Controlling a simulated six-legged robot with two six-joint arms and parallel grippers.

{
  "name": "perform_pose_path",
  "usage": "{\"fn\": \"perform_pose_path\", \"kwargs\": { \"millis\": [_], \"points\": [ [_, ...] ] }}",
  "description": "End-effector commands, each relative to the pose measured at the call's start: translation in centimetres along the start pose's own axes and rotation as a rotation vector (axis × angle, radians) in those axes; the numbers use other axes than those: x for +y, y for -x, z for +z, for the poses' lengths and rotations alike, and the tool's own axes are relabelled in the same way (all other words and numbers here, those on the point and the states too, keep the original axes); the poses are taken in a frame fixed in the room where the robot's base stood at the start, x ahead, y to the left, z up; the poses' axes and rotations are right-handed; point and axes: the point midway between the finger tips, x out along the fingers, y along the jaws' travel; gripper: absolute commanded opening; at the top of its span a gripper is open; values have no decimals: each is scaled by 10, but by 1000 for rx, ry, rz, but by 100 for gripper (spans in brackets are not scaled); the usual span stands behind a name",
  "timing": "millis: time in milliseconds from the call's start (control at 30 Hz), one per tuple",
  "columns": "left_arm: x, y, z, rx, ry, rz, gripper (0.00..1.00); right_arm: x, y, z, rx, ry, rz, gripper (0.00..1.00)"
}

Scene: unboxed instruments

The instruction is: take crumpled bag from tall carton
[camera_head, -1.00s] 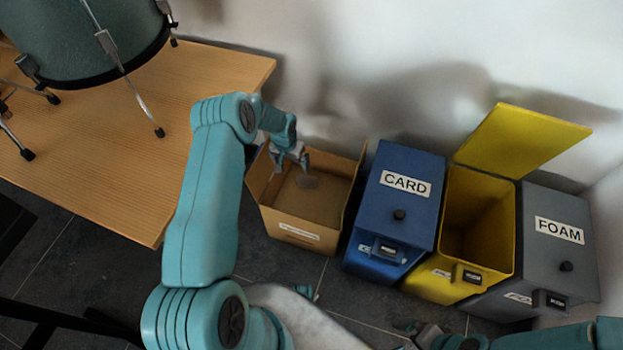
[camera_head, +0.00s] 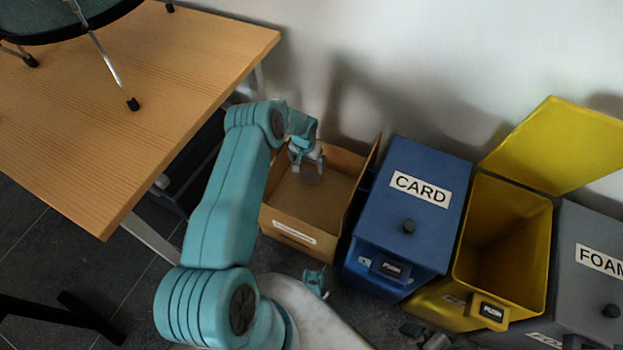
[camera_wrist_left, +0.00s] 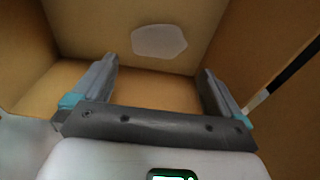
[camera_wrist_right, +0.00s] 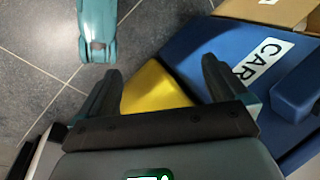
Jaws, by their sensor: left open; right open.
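The tall carton (camera_head: 319,241) is an open brown cardboard box on the floor, left of the blue CARD bin. The crumpled bag (camera_head: 312,177) shows as a small, pale, see-through shape inside the carton. In the left wrist view the bag (camera_wrist_left: 159,41) is a flat pale patch against the cardboard, beyond the fingertips and apart from them. My left gripper (camera_head: 307,162) is inside the carton opening, open and empty, close to the bag. It also shows in the left wrist view (camera_wrist_left: 158,80). My right gripper (camera_wrist_right: 160,75) is open and empty above the bins.
The blue CARD bin (camera_head: 408,220) has its lid shut. The yellow bin (camera_head: 503,238) stands open with its lid raised. A grey FOAM bin (camera_head: 590,260) is at far right. A wooden table (camera_head: 150,90) with a drum (camera_head: 60,15) is left of the carton.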

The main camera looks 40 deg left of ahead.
Motion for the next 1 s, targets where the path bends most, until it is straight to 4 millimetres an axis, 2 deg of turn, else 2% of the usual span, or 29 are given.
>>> {"fn": "perform_pose_path", "kwargs": {
  "millis": [33,100,367,600,700,933,967,1000],
  "points": [
    [0,-17,2,-1,1,0,100,4,-8,-2,4,-4,0,100],
    [0,-30,2,-1,1,0,100,7,-13,-3,8,-8,1,100],
    [2,-51,0,1,1,0,100,11,-20,-6,15,-15,2,100],
    [6,-91,-1,1,0,0,100,22,-39,-12,30,-29,3,100],
    [6,-96,-2,0,1,0,100,23,-41,-13,32,-32,4,100],
    [6,-95,-2,0,1,0,100,23,-40,-13,32,-32,4,100],
    [6,-95,-2,0,1,0,94,23,-40,-13,32,-32,4,100],
    [6,-95,-2,0,1,0,80,23,-40,-13,32,-32,4,100]
  ]
}}
